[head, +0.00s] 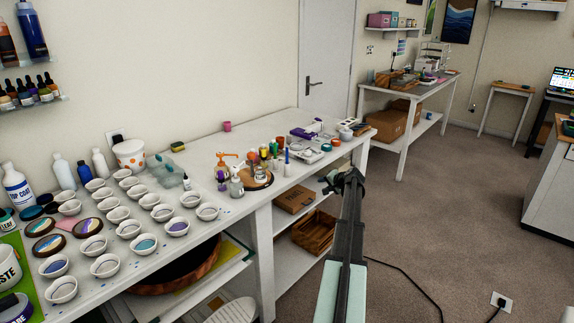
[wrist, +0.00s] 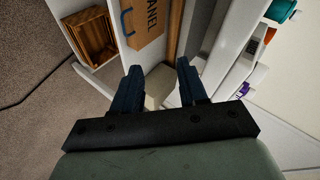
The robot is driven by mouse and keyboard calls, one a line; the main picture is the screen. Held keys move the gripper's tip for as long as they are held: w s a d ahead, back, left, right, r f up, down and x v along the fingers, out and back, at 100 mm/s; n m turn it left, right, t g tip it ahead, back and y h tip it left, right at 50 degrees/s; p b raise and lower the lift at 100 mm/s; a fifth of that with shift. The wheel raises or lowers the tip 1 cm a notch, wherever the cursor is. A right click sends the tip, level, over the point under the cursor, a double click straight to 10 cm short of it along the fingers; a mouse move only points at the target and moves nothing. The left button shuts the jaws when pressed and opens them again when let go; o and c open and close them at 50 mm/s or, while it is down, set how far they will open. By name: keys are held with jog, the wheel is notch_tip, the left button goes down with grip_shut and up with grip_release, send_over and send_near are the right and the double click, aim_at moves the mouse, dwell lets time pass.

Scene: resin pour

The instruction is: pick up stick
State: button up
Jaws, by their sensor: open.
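I cannot make out a stick for certain in either view; small items crowd the white table (head: 255,210). My gripper (head: 338,181) is in front of the table's right end in the head view, apart from the things on top. In the wrist view my gripper (wrist: 158,72) shows two dark blue fingers set wide apart, with nothing between them. A round wooden board (head: 262,184) with bottles and cups stands on the table, left of my gripper.
Rows of white cups (head: 130,229) fill the table's left part. A cable (head: 405,275) lies on the open carpet at right.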

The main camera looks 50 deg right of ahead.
jog(key=w+d+r+m, duration=0.1)
jog(key=d+r, duration=0.3)
jog(key=r, duration=1)
jog(key=g+h, duration=0.1)
jog(key=g, duration=0.9)
send_near(287, 149)
jog(key=x, duration=0.5)
jog(key=shift+x, duration=2.7)
jog(key=shift+w+d, duration=0.1)
jog(key=shift+w, duration=0.05)
